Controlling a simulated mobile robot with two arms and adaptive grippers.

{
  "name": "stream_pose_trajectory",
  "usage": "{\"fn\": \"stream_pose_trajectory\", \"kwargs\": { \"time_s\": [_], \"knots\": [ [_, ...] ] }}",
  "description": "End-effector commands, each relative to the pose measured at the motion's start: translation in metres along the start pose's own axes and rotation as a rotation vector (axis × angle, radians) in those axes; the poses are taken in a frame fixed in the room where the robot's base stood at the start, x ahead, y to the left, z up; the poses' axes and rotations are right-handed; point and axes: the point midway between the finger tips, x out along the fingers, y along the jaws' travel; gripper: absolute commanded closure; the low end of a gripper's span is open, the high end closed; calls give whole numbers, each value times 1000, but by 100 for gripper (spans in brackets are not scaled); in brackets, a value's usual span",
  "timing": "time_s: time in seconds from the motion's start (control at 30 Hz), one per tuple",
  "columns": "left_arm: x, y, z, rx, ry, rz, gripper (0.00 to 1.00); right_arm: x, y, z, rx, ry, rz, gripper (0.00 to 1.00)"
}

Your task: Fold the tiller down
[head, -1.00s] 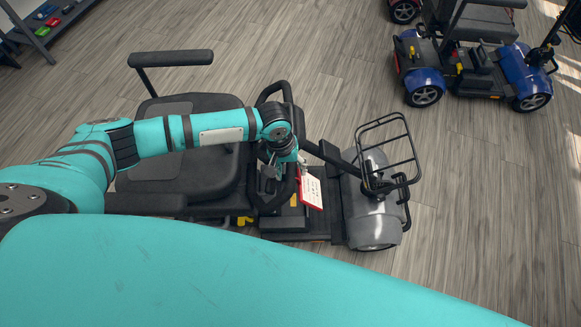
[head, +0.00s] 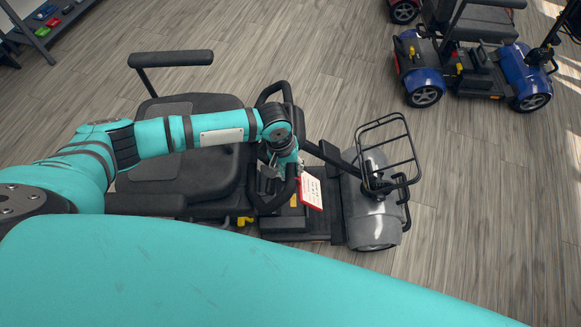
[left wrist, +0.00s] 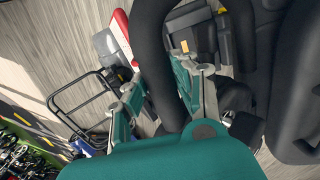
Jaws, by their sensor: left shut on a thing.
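The grey scooter's tiller has a black post (head: 328,154) that slopes from the front end toward the seat, with a black looped handlebar (head: 268,207) at its top. My left gripper (head: 284,168) is at the handlebar, in front of the seat. In the left wrist view my left gripper (left wrist: 158,88) has its two fingers on either side of the thick black handlebar (left wrist: 153,50), shut on it. A red and white tag (head: 312,192) hangs by the handlebar. My arm hides part of the tiller and seat. My right gripper is not in view.
The scooter's black seat (head: 180,170) is left of the tiller, and a wire basket (head: 388,150) sits over the grey front cover (head: 372,215). A blue scooter (head: 470,65) stands at the upper right. The wooden floor (head: 480,210) at the right is clear.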

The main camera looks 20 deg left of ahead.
Motion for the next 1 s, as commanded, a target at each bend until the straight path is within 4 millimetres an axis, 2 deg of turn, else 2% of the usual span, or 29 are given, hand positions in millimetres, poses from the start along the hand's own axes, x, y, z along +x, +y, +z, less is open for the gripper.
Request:
{"fn": "stream_pose_trajectory", "kwargs": {
  "time_s": [0.23, 0.53, 0.57, 0.73, 1.0],
  "knots": [
    [-20, 25, -3, -3, 1, 7, 100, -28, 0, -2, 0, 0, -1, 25],
    [-17, 27, -4, -4, 4, 4, 100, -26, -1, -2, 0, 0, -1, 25],
    [-17, 27, -4, -4, 4, 4, 72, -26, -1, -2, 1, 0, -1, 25],
    [-16, 26, -4, -3, 3, 3, 49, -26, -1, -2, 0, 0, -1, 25],
    [-16, 27, -3, -2, 1, 4, 48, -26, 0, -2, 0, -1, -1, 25]
  ]
}}
